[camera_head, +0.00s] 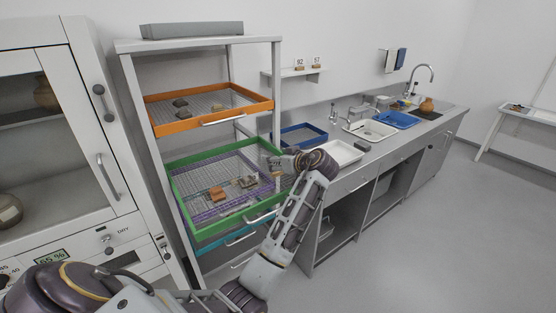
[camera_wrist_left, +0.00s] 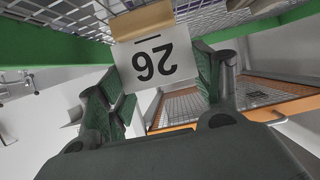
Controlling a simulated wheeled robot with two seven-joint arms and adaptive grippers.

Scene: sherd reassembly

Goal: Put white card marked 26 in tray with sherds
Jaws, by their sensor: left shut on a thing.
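My left gripper (camera_head: 274,161) is at the right side of the green-rimmed mesh tray (camera_head: 185,222), over its edge area. In the left wrist view the gripper (camera_wrist_left: 162,66) is shut on the white card marked 26 (camera_wrist_left: 172,73), which appears upside down between the fingers. The card has a tan block (camera_wrist_left: 140,22) along its edge, close to the tray mesh; I cannot tell whether they touch. A reddish sherd (camera_head: 216,193) and tan sherds (camera_head: 247,182) show in the green tray. Grey sherds (camera_head: 181,102) lie in the orange tray (camera_head: 160,130) above. My right gripper is not in view.
The trays sit in a grey rack (camera_head: 130,105) with little height between levels. A white cabinet (camera_head: 60,130) stands at left. On the counter at right are a blue tray (camera_head: 300,137) and a white tray (camera_head: 343,153). A shelf holds small cards 92 and 57 (camera_head: 315,64).

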